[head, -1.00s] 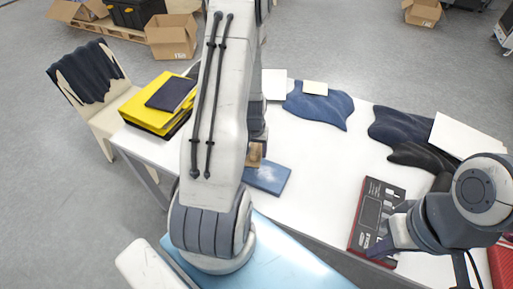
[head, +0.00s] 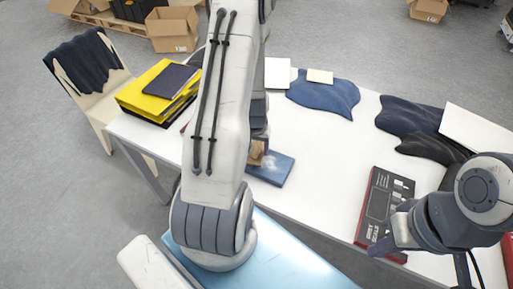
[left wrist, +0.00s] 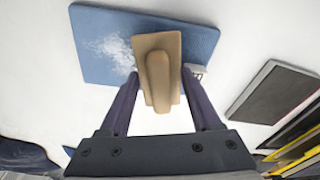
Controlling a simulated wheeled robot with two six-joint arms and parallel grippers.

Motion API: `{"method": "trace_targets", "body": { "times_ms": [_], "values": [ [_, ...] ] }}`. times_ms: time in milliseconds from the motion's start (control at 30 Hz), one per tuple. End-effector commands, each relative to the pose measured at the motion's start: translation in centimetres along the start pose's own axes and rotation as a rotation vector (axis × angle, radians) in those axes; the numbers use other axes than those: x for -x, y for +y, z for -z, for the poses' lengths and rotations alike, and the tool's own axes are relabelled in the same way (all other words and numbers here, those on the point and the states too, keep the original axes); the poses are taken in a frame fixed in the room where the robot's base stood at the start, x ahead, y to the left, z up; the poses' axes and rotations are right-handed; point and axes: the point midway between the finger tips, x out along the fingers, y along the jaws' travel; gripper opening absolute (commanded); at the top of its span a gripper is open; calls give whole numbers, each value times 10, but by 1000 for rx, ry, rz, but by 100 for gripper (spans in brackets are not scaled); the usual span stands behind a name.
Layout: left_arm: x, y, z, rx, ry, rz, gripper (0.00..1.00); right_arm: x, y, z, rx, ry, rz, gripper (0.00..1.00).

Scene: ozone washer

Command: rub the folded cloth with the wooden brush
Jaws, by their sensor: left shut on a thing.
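The folded cloth (head: 275,173) is a blue pad lying flat on the white table, with a whitish powdery patch on it. It fills the top of the left wrist view (left wrist: 95,50). The wooden brush (left wrist: 158,55) is light brown with a raised handle. It lies over the right part of the cloth there, beside the white patch; whether its underside touches cloth is hidden. My left gripper (left wrist: 160,80) is shut on the brush handle. In the head view my left arm hides the fingers, and only part of the brush (head: 257,152) shows. My right gripper (head: 384,243) hovers near a dark red box.
The dark red box (head: 380,212) lies at the table's front right. Blue cloth (head: 325,95) and dark cloths (head: 410,118) lie further back. Yellow folders (head: 158,92) with a dark book (head: 171,79) stand at the left. The white table (head: 320,155) is clear in the middle.

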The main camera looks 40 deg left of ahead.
Motion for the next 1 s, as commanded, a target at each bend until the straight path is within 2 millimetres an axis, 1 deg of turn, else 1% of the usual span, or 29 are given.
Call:
{"method": "trace_targets", "body": {
  "times_ms": [267,500,600,667,1000],
  "values": [
    [-1,0,0,0,0,0,20,-1,0,0,0,0,0,0],
    [-5,0,-1,0,0,0,20,-6,0,0,0,0,0,0],
    [-4,1,-1,-1,0,0,20,-4,0,0,0,0,0,0],
    [-3,4,-1,-2,0,0,20,-2,0,0,0,0,0,0],
    [-1,31,-8,-3,-1,0,20,11,-1,1,0,0,0,0]
  ]
}}
